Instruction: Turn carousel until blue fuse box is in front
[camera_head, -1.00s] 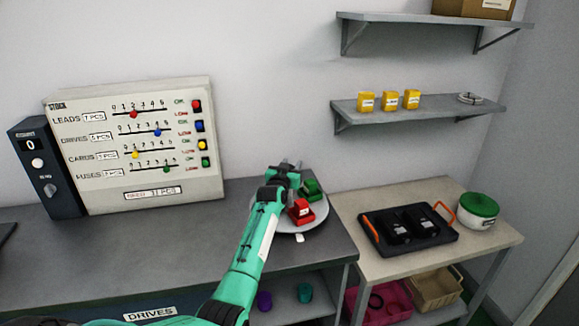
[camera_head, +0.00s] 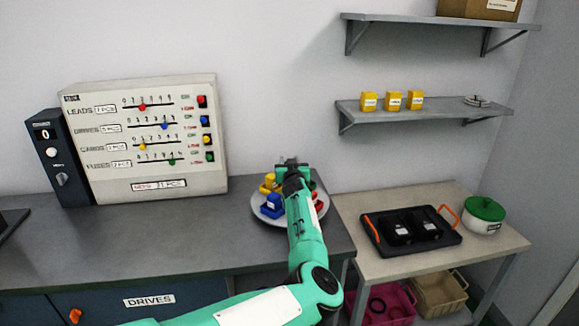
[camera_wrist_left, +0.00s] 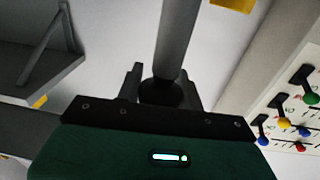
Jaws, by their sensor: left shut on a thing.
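The carousel is a round grey plate (camera_head: 262,217) on the dark bench. The blue fuse box (camera_head: 273,207) sits on its front left part. A yellow box (camera_head: 267,184) is behind it at the back left. A red box (camera_head: 320,202) shows at the right edge, partly behind my arm, and a green one is mostly hidden. My left gripper (camera_head: 291,166) is over the back of the carousel. In the left wrist view a grey post (camera_wrist_left: 172,42) with a dark round end stands between the fingers (camera_wrist_left: 164,90), which are shut on it. My arm covers the plate's front and middle.
A stock panel (camera_head: 148,140) stands at the back left of the bench. A wall shelf (camera_head: 430,109) with yellow boxes hangs above.

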